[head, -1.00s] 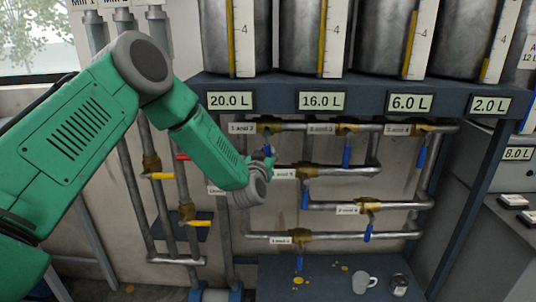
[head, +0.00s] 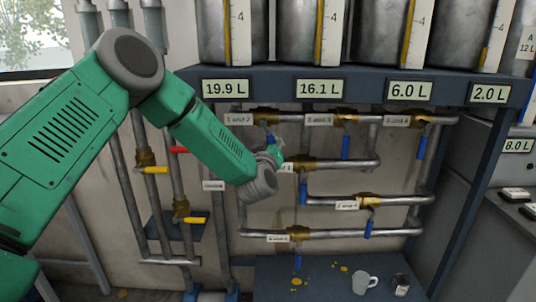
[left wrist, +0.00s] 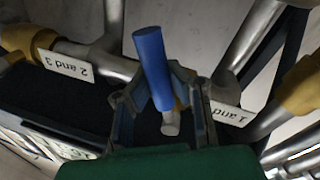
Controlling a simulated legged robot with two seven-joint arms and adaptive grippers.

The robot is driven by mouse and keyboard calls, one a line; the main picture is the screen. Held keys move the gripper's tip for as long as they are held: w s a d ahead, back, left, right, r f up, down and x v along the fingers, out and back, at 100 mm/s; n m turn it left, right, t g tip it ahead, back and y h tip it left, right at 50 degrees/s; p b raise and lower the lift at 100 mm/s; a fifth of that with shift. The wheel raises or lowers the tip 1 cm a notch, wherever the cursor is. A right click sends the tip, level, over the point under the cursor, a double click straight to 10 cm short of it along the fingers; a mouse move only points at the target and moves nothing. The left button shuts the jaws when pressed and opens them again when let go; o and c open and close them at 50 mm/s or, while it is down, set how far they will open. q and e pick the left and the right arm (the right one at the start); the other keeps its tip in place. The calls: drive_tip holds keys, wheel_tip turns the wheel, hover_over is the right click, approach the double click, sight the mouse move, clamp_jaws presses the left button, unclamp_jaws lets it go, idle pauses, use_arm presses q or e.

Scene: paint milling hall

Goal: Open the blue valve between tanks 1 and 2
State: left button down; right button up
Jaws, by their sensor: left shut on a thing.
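The valve labelled "1 and 2" (head: 264,117) sits on the top pipe, below the first tank's readout of 19.9 L (head: 225,89) and left of the second tank's 16.1 L (head: 320,88). My left gripper (head: 275,150) is just below this valve, shut on its blue handle. In the left wrist view the blue handle (left wrist: 153,68) stands between the two fingers, and part of a "1 and" label (left wrist: 228,113) shows beside it. The gripper hides much of the handle in the head view. My right gripper is not in view.
Other blue-handled valves are close by: "2 and 3" (head: 346,117), "3 and 4" (head: 421,118) and several lower ones. Yellow-handled valves (head: 156,169) are on the left pipes. A mug (head: 364,283) stands on the surface below. The tank shelf (head: 280,76) overhangs the pipes.

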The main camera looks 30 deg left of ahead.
use_arm(q)
drive_tip(key=d+r+n+y+b, duration=0.1)
drive_tip(key=n+b, duration=0.2)
drive_tip(key=n, duration=0.1)
drive_tip(key=w+d+r+n+y+b, duration=0.1)
drive_tip(key=n+b, duration=0.3)
drive_tip(key=d+r+n+y+b, duration=0.1)
drive_tip(key=n+b, duration=0.2)
drive_tip(key=n, duration=0.2)
drive_tip(key=shift+w+r, duration=0.4)
drive_tip(key=shift+d+r+n+y+b, duration=0.15)
drive_tip(key=shift+r+n+b, duration=0.2)
drive_tip(key=shift+n, duration=0.2)
drive_tip(key=shift+a+r+n+y+b, duration=0.1)
drive_tip(key=shift+r+n+y+b, duration=0.1)
drive_tip(key=shift+n+b, duration=0.3)
drive_tip(key=shift+r, duration=0.1)
drive_tip(key=c, duration=1.4)
unclamp_jaws()
drive_tip(key=shift+w+g, duration=0.15)
drive_tip(key=shift+g, duration=0.15)
drive_tip(key=shift+c, duration=0.2)
drive_tip(key=shift+r, duration=0.15)
drive_tip(key=v, duration=1.2)
